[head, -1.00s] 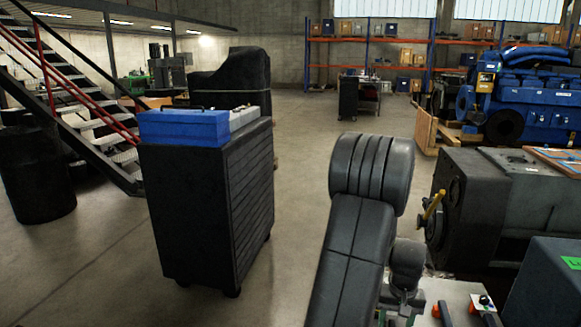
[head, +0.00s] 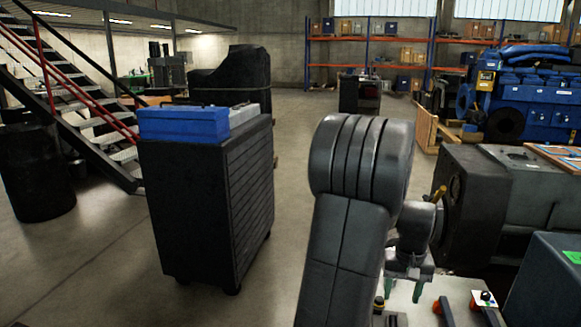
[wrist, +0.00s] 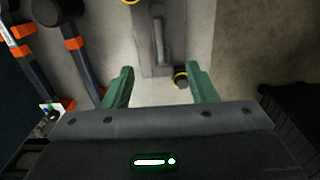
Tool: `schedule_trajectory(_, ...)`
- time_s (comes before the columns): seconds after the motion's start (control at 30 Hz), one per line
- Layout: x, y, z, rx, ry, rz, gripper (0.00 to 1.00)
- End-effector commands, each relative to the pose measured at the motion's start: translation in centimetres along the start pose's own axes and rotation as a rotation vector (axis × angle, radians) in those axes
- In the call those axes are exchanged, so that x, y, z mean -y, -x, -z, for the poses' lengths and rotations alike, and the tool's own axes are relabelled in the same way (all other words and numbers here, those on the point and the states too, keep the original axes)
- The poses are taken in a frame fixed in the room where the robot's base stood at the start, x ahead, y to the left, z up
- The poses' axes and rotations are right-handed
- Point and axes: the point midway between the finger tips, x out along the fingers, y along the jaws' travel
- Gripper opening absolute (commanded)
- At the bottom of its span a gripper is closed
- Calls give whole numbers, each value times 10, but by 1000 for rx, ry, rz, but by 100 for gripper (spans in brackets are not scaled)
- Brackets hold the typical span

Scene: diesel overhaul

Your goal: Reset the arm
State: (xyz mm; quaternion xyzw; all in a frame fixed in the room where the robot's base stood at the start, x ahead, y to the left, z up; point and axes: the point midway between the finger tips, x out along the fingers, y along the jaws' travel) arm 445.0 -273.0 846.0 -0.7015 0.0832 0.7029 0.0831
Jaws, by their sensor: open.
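My arm rises in the middle of the head view. My gripper (head: 408,291) hangs with its green fingers pointing down over a pale work surface (head: 405,300) at the bottom right. In the wrist view my gripper (wrist: 161,80) has its two green fingers wide apart with nothing between them in its grasp. Below it lie a grey block with a bar-like handle (wrist: 158,40) and a small dark round part with a yellow ring (wrist: 181,77). Whether the fingers are clear of that part in height is hard to tell.
Hammer-like tools with orange bands (wrist: 74,43) lie left in the wrist view. A dark box with a green label (head: 548,285) and a large grey machine (head: 470,200) stand right of my arm. A black cabinet (head: 190,210) stands left, with open floor between.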

Motion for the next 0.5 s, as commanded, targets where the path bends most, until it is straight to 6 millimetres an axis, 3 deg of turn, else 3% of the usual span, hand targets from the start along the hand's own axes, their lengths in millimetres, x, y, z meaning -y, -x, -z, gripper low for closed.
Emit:
schedule_trajectory(0.03,0,13,0,-5,0,-1,52)
schedule_trajectory(0.1,0,-12,-1,7,0,2,52)
schedule_trajectory(0.5,0,-92,-1,4,0,1,52)
